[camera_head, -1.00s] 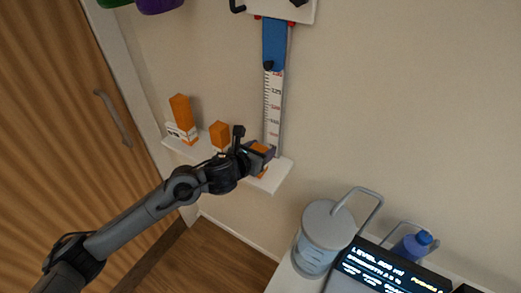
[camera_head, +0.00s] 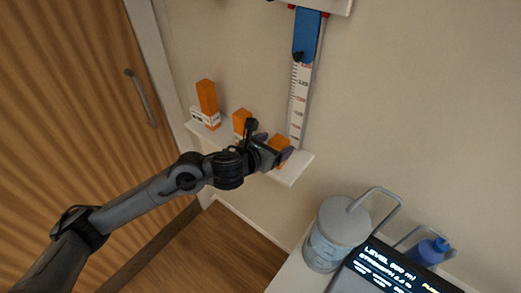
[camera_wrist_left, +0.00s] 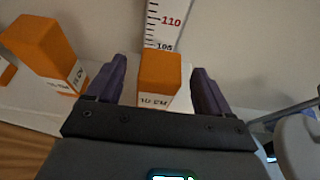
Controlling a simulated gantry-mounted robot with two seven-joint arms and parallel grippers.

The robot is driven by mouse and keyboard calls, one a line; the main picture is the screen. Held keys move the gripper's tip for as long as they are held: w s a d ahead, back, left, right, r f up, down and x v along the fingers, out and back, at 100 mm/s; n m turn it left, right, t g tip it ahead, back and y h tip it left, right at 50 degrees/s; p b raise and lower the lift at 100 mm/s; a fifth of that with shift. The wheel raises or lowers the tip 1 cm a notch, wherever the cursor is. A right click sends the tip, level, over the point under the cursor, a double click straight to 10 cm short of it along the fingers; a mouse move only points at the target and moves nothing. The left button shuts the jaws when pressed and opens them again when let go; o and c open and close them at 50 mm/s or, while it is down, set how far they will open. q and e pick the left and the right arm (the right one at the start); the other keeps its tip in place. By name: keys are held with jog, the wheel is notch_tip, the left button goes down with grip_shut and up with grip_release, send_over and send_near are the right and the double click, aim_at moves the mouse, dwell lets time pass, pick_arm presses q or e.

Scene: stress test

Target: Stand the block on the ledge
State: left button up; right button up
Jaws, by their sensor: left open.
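An orange block (camera_wrist_left: 160,75) with a white lettered band at its base stands upright on the white ledge (camera_head: 293,172), near the ledge's right end. It also shows in the head view (camera_head: 280,142), partly covered by my gripper. My left gripper (camera_head: 274,153) is open, with one purple fingertip on each side of this block in the left wrist view (camera_wrist_left: 158,80). A gap shows between the block and each finger. The block's lower end is partly hidden by the gripper body. My right gripper is not in view.
A tall orange block (camera_head: 207,97) and a shorter one (camera_head: 242,121) stand farther left on the ledge. A ruler (camera_head: 299,100) with a blue slider (camera_head: 307,35) hangs behind the ledge. A lidded container (camera_head: 336,235) and a lit display (camera_head: 388,268) are at lower right.

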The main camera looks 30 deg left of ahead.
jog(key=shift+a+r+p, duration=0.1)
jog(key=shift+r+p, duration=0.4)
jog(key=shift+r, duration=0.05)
pick_arm(q)
jog(key=v, duration=0.7)
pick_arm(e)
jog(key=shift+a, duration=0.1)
pick_arm(q)
jog(key=s+d+f+n+g+y, duration=0.1)
jog(key=s+d+f+n+g, duration=0.2)
jog(key=s+f+n, duration=1.1)
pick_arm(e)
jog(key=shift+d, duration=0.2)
pick_arm(q)
jog(key=s+a+f+n+g, duration=0.2)
jog(key=s+n, duration=0.5)
jog(key=n, duration=0.4)
jog(key=s+a+f+n+g+y, duration=0.1)
jog(key=s+f+n+g, duration=0.3)
jog(key=n, duration=0.7)
notch_tip(320, 180, down, 3)
jog(key=s+a, duration=0.1)
jog(key=s, duration=0.1)
jog(key=shift+s+g, duration=0.4)
jog(key=shift+r, duration=0.25)
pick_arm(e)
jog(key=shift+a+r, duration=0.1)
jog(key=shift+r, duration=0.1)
